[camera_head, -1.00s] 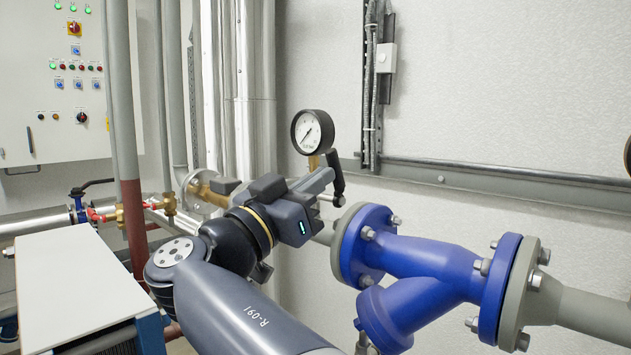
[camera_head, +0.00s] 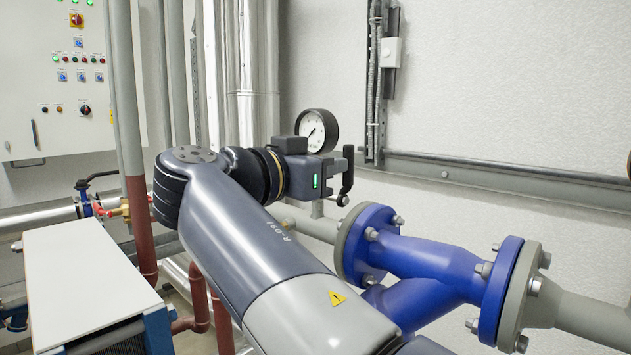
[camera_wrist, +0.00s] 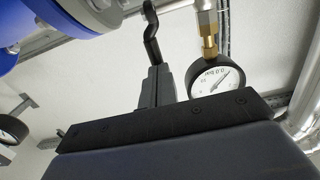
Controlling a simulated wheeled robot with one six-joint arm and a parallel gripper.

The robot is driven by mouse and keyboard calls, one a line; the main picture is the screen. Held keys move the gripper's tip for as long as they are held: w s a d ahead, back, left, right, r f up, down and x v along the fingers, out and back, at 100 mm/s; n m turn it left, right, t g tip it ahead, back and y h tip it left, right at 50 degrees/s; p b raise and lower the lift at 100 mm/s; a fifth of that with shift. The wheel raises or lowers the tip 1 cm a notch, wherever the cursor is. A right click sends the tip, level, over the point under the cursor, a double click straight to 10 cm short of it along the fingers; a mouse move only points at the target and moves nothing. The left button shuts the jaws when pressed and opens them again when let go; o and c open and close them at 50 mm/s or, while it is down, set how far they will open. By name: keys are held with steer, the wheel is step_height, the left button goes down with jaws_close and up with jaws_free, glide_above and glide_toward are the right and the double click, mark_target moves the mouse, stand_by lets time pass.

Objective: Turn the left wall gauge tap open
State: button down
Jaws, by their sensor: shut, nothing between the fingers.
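The left wall gauge (camera_head: 318,130) has a white dial and black rim; it also shows in the wrist view (camera_wrist: 213,80), with a brass fitting on its stem. Its tap has a black lever (camera_head: 347,180), roughly upright in the head view and cranked in the wrist view (camera_wrist: 151,35). My gripper (camera_wrist: 157,72) is shut and empty, its fingertips at the lever's near end. I cannot tell whether they touch. In the head view my gripper (camera_head: 336,172) is just left of the lever, and my wrist hides the gauge's fitting and the tap body.
A blue flanged valve (camera_head: 420,265) on a grey pipe stands right of and below the lever. Another gauge (camera_head: 628,157) is cut by the right edge. A wall rail (camera_head: 480,170) runs behind. Vertical pipes (camera_head: 245,70) and a control cabinet (camera_head: 60,90) are left.

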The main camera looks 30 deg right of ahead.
steer(key=b+v, duration=0.1)
steer(key=v, duration=0.9)
steer(key=shift+s+a+b, duration=0.15)
steer(key=shift+a+b, duration=0.15)
steer(key=shift+a, duration=0.1)
steer(key=shift+d, duration=0.15)
steer(key=p+x, duration=0.1)
steer(key=x, duration=0.9)
steer(key=shift+d+h, duration=0.2)
steer(key=shift+h, duration=0.1)
